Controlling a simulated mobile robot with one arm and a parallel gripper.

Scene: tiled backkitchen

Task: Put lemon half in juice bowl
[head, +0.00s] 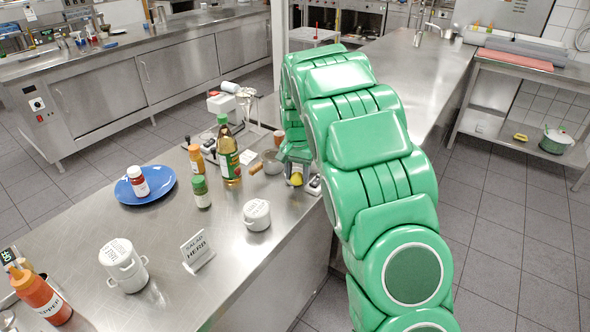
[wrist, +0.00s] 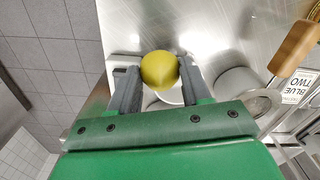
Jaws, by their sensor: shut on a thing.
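My gripper (wrist: 158,85) is shut on the yellow lemon half (wrist: 159,69), which sits between its two fingertips in the wrist view. In the head view the lemon half (head: 296,180) shows small below my gripper (head: 296,165), near the right edge of the steel counter. In the wrist view a pale round rim (wrist: 172,98), perhaps a bowl, shows partly behind the lemon half and fingers. A grey metal vessel (wrist: 238,80) stands to its right. I cannot tell for sure which of these is the juice bowl.
A wooden handle (head: 256,168) lies left of my gripper. An oil bottle (head: 229,155), sauce bottles (head: 201,190), a white lidded pot (head: 257,214) and a "Salad herb" sign (head: 197,252) stand on the counter. A blue plate (head: 160,187) lies farther left. My arm hides part of the right side.

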